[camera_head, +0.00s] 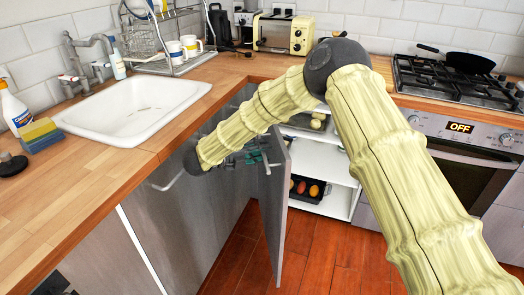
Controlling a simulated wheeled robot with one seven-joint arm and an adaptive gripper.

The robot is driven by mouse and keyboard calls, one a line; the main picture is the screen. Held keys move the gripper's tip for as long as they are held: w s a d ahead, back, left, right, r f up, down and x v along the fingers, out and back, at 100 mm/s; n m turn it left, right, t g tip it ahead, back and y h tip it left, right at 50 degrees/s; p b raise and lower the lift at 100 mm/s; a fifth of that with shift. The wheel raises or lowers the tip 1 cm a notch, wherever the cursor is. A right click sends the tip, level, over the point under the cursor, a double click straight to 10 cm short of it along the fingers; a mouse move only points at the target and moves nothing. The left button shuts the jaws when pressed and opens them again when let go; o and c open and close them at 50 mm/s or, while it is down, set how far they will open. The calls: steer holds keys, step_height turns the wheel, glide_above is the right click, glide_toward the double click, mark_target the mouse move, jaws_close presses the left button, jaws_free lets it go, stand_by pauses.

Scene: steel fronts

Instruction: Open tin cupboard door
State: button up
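The grey steel cupboard door (274,222) stands open, swung out from the counter front and seen nearly edge-on. A thin bar handle (266,163) shows on its left face. Behind it to the right is the white cupboard interior (335,160) with shelves. My gripper (256,158) shows only as small dark and green parts beside the door's upper part, below my forearm. My forearm hides most of it. I cannot tell whether its fingers touch the handle or door, or whether they are open or shut.
A dark tray (308,190) with round items sits low in the cupboard. Another steel front (185,225) with a bar handle (166,184) is at the left. The oven (470,165) stands at the right. Bare wooden floor (335,262) lies before the cupboard.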

steer(key=v, duration=0.7)
